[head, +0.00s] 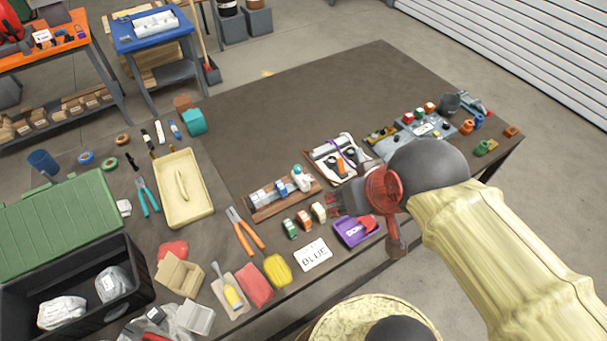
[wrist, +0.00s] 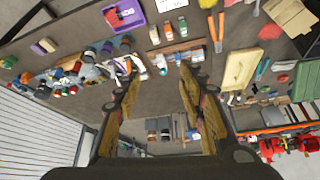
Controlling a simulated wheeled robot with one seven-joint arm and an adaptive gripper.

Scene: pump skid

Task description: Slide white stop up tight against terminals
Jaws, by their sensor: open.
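A wooden board (head: 262,212) carries a rail with grey terminals (head: 266,195) and a blue piece (head: 282,187). At the right end of this row is a white piece (head: 303,183), probably the white stop, with a teal round part by it. I cannot tell whether it touches the terminals. My gripper (head: 333,204) is open and empty, to the right of the board in the head view. In the wrist view the open fingers (wrist: 160,76) spread below the board, and the white piece (wrist: 160,62) shows between their tips, partly unclear.
Green, orange and white blocks (head: 304,220) stand in front of the board. A tray with tools (head: 338,158) is behind. Orange pliers (head: 244,232) lie left. The table's back middle is clear.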

